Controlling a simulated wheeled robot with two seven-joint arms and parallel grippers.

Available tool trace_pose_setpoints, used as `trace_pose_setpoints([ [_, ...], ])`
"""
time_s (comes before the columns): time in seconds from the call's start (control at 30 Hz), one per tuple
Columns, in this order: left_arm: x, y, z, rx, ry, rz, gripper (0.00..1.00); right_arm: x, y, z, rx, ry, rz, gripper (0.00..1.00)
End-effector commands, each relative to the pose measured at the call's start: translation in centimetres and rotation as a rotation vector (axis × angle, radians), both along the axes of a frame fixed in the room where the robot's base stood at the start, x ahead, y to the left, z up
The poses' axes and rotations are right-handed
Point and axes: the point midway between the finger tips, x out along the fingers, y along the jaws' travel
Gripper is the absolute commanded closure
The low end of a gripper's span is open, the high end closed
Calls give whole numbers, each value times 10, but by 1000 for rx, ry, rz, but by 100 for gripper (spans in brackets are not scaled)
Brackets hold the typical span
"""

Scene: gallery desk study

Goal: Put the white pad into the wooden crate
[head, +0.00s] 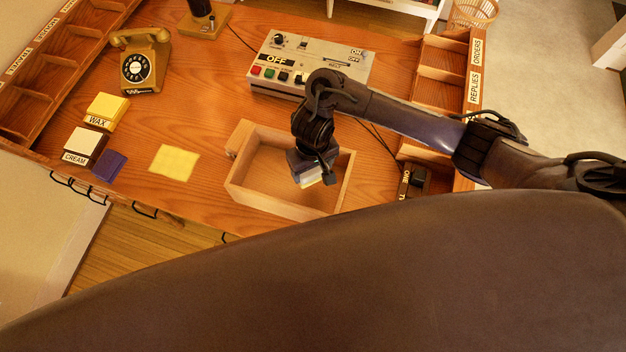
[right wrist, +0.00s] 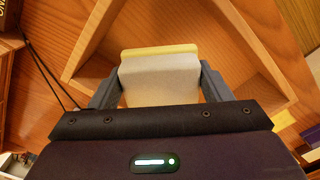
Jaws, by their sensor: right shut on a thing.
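My right gripper (head: 314,169) is shut on a white pad (head: 308,179) with a yellow layer along one side. In the right wrist view the pad (right wrist: 160,75) sits between the two grey fingers, its yellow edge facing away from the palm. The wooden crate (head: 262,204) is a light, open box on the desk. My gripper and the pad show within the crate's opening, toward its right side. I cannot tell whether the pad touches the crate floor. No other thing shows inside the crate. My left gripper is not in view.
A flat yellow pad (head: 174,162) lies left of the crate. WAX (head: 106,109) and CREAM (head: 84,144) blocks and a purple block (head: 109,166) are farther left. A control box (head: 312,62) stands behind; a telephone (head: 141,62) is at back left. Shelves (head: 440,75) line the right.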

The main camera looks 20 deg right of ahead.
Motion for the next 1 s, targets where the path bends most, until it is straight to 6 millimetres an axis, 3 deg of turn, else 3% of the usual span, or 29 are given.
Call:
trace_pose_setpoints([
  [0.1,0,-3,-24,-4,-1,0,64,-2,0,-32,0,4,-2,47],
  [0.37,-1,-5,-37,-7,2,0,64,0,-1,-51,-2,3,0,47],
  [0.47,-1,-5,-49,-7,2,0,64,-1,-1,-69,-2,4,-1,47],
  [0.6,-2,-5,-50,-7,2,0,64,-1,-1,-84,-3,4,-1,47],
  [1.0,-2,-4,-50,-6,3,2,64,0,-1,-90,-1,2,-1,47],
])
